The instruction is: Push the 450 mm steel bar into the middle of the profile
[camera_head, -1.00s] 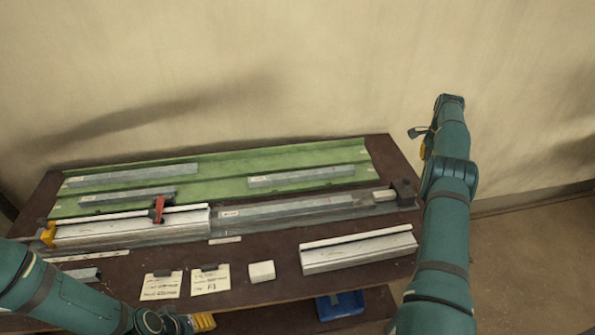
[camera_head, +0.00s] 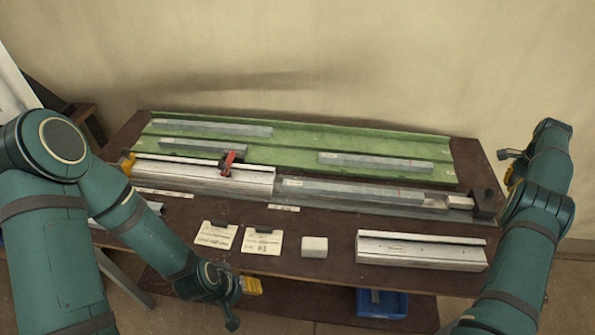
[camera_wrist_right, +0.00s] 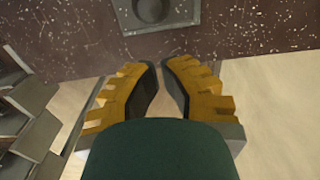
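A long grey steel bar (camera_head: 350,191) lies in line with the pale metal profile (camera_head: 200,175). Its left end is at or very near the profile's right end; I cannot tell if it is inside. Its length marking is too small to read. A red clamp (camera_head: 229,162) sits on the profile, and a yellow part (camera_head: 127,164) stands at its left end. My right gripper (camera_head: 511,174) is beyond the bench's right end, mostly hidden by its arm. The right wrist view shows its fingers (camera_wrist_right: 162,72) empty with a narrow gap. My left gripper (camera_head: 250,286) is low before the front edge, fingers partly hidden.
A dark block (camera_head: 484,203) and small pale block (camera_head: 460,202) stand beyond the bar's right end. A green tray (camera_head: 300,140) holds several grey bars. A second profile (camera_head: 420,252), white block (camera_head: 314,247) and cards (camera_head: 262,241) lie in front. A blue bin (camera_head: 382,303) sits below.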

